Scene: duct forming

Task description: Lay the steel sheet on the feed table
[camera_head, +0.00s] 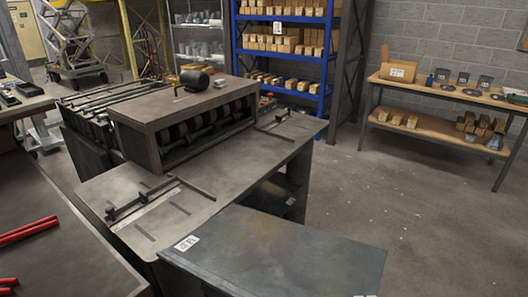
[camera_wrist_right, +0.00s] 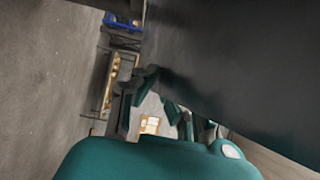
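The steel sheet (camera_head: 280,255) is a flat, dark grey plate with a white label at its left corner. It lies level at the bottom of the head view, its far edge overlapping the near edge of the feed table (camera_head: 245,165) in the picture. What bears the sheet is hidden. In the right wrist view, a large dark surface (camera_wrist_right: 235,65), apparently the sheet, fills the upper right. My right gripper's teal fingers (camera_wrist_right: 160,90) reach to its edge, the tips close together. Whether they clamp it is unclear. My left gripper is out of view.
A roller machine (camera_head: 185,125) stands on the feed table's far left. Dark bars with slim arms (camera_head: 145,197) lie at the table's left. A bench with red bars (camera_head: 28,230) is at left. Blue shelves (camera_head: 328,75) and a wooden bench (camera_head: 440,130) stand behind. The right floor is clear.

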